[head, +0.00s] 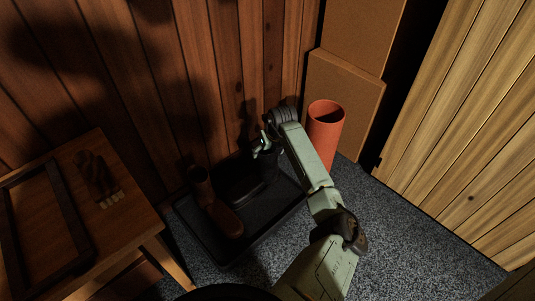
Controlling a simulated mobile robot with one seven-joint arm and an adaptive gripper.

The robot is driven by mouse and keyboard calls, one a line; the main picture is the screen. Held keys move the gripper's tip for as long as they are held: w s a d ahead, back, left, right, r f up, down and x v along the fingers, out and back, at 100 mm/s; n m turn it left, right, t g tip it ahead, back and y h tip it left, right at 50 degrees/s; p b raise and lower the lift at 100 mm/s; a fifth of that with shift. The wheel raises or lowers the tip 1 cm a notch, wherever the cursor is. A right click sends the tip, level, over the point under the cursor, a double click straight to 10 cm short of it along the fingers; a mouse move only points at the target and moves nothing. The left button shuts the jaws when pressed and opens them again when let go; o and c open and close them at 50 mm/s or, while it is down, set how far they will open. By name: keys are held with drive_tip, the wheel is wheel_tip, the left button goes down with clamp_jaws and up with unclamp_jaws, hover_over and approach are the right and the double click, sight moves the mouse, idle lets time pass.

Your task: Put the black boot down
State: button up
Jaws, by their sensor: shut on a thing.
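My gripper (263,150) is at the far right part of a black tray (262,230) on the floor. It is shut on the black boot (268,167), which stands roughly upright below the fingers. The boot is dark against the tray and partly hidden by my arm, so I cannot tell whether its sole touches the tray. A brown boot (218,208) stands on the left part of the tray. Another dark shape (238,182) lies between the two boots, too dim to make out.
A red-orange cylinder (326,122) stands right of my arm, by cardboard-coloured boxes (343,100). A wooden table (125,215) with a dark frame (45,225) and a dark brush-like object (97,178) is at left. Wood-panelled walls close the back and right. Grey carpet is clear at right.

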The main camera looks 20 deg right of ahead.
drive_tip(key=shift+f, duration=0.4)
drive_tip(key=o, duration=1.9)
drive_tip(key=shift+c, duration=0.2)
drive_tip(key=p+v, duration=0.3)
drive_tip(key=v, duration=0.9)
